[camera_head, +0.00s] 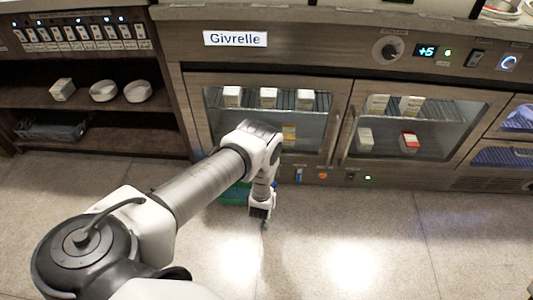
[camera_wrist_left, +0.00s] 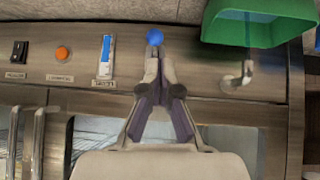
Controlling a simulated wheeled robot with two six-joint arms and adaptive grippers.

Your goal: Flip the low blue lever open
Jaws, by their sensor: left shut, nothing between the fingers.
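A blue ball-shaped knob (camera_wrist_left: 155,37) sits low on the cabinet front, and a bit of it shows in the head view (camera_head: 274,185) beside my arm. Any stem joining it to the panel is hidden behind my fingers. My left gripper (camera_wrist_left: 155,66) is shut and empty. Its fingertips line up just below the knob in the wrist view; I cannot tell whether they touch. A blue strip in a white plate (camera_wrist_left: 105,52) is on the same panel, apart from the gripper. My right gripper is not in view.
A green bin (camera_wrist_left: 262,29) stands on the floor near a metal spout (camera_wrist_left: 240,78). An orange button (camera_wrist_left: 62,53) and a black switch (camera_wrist_left: 18,51) share the panel. Glass cabinet doors with handles (camera_head: 344,135) are above. The floor at right is clear.

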